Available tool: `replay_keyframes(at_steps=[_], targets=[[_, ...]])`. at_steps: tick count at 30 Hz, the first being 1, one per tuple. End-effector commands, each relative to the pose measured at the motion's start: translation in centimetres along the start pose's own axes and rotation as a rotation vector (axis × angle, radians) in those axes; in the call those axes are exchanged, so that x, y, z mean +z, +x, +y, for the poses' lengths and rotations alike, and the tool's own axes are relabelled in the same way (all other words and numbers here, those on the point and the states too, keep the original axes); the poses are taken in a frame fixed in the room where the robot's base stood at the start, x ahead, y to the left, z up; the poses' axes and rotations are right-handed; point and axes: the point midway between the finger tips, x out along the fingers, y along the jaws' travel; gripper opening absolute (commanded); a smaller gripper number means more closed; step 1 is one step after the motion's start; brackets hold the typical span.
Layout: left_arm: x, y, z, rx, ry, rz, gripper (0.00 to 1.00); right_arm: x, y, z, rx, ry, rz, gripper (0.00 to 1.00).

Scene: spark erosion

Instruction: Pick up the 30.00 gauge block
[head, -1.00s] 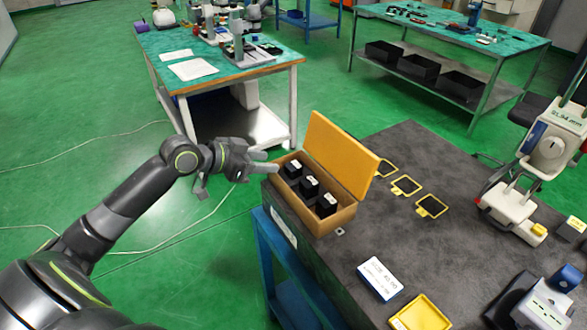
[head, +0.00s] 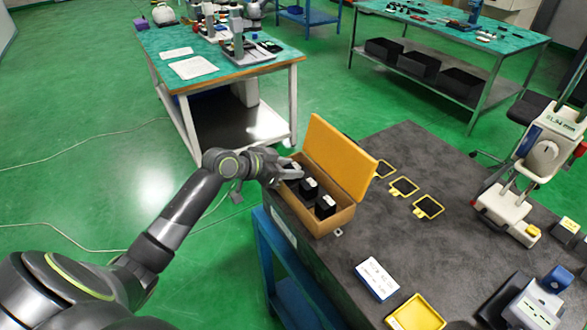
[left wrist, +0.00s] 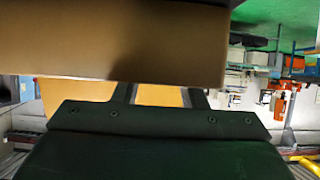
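An open wooden box (head: 328,222) stands at the table's left edge, its yellow lid raised. It holds a row of black blocks with white labels: a near block (head: 325,206), a middle block (head: 308,188) and a far one largely hidden by my gripper. The labels are too small to read, so I cannot tell which is 30.00. My left gripper (head: 289,170) is at the box's far left end, over the far block. In the left wrist view its two fingers (left wrist: 158,95) are apart, their tips hidden behind a tan wall (left wrist: 110,45). My right gripper is not in view.
On the dark tabletop (head: 385,232) lie several yellow-framed black pads (head: 404,187), a blue-and-white labelled box (head: 377,279) and a yellow tray (head: 418,312). A white measuring device (head: 530,165) stands at the right. The table's middle is clear.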

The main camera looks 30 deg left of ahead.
Motion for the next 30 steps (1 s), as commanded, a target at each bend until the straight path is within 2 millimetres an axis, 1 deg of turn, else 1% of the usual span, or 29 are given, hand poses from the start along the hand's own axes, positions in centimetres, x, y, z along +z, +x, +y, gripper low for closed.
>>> replay_keyframes(at_steps=[7,8,16,24,26,30], targets=[[0.0,0.2,0.0,0.0,0.0,0.0,0.38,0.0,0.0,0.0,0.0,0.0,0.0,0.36],[0.0,0.2,0.0,0.0,0.0,0.0,0.36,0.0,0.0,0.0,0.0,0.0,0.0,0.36],[0.0,0.2,0.0,0.0,0.001,0.0,0.01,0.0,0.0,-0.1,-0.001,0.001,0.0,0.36],[-0.4,0.0,0.0,-0.001,0.004,0.004,0.01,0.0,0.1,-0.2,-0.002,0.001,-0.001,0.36],[-1.0,-0.3,-0.1,-0.001,0.007,0.005,0.01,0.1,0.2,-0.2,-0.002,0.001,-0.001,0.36],[-3.1,-1.5,-0.1,-0.003,0.01,0.005,0.01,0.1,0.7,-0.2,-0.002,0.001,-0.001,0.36]])
